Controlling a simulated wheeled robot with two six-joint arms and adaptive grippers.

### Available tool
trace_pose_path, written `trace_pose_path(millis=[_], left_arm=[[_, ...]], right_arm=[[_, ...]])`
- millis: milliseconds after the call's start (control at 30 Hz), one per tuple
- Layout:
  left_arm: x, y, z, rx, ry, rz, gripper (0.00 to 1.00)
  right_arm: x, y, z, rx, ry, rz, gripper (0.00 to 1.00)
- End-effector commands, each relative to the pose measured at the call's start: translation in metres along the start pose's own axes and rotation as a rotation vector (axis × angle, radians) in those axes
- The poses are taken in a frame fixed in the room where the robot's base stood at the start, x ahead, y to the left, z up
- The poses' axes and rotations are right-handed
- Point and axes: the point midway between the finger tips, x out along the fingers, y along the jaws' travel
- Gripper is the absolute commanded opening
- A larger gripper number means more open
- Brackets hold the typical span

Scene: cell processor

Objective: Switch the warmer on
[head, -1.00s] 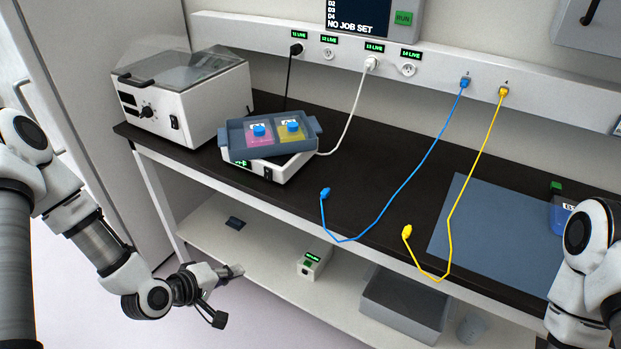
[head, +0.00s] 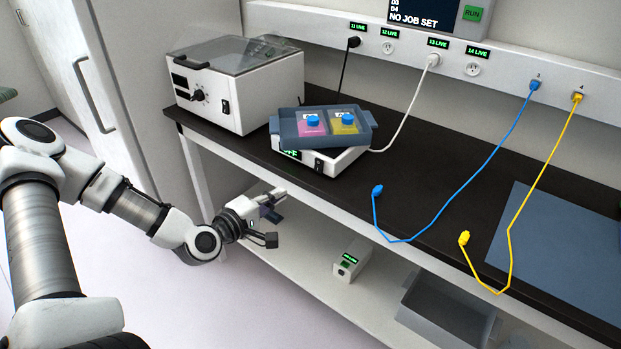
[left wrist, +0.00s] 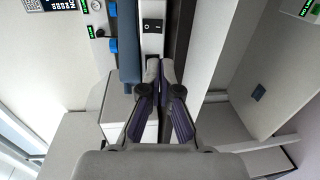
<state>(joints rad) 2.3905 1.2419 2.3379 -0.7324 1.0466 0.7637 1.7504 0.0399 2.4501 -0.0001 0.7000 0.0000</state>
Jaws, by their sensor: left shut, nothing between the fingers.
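The warmer (head: 345,160) is a white box on the black bench, with a green-lit display (head: 291,153) and a dark rocker switch (head: 319,166) on its front. A blue-grey tray (head: 290,132) with a pink and a yellow pack, both blue-capped, sits on it. My left gripper (head: 275,215) is below the bench's front edge, lower and left of the warmer, apart from it. In the left wrist view its fingertips (left wrist: 160,68) are together and empty, and the switch (left wrist: 152,25) lies beyond them on a white face. My right gripper is out of view.
A white lidded machine (head: 235,90) stands left of the warmer. A white cable runs from the warmer's right side to a wall socket. Blue (head: 440,205) and yellow (head: 512,225) cables lie to the right. A lower shelf holds a small box (head: 350,261) and a grey bin (head: 440,310).

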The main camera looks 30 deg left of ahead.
Motion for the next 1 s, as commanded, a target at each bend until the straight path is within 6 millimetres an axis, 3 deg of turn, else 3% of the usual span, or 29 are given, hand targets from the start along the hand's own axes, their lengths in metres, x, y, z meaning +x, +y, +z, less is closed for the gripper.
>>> trace_pose_path(millis=[67,233,600,767,1000], left_arm=[[0.012,-0.006,0.002,0.010,-0.006,0.001,0.00],[0.040,-0.004,0.002,0.011,-0.005,0.000,0.00],[0.111,0.000,0.002,0.006,-0.003,0.001,0.00],[0.124,0.000,0.001,0.002,-0.001,0.001,0.00],[0.125,0.000,0.001,0.000,-0.001,0.001,0.00]], right_arm=[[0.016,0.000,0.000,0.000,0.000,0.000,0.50],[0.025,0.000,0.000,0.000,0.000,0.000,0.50],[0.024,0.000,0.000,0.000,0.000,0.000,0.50],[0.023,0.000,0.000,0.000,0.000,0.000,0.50],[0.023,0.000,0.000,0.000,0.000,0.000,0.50]])
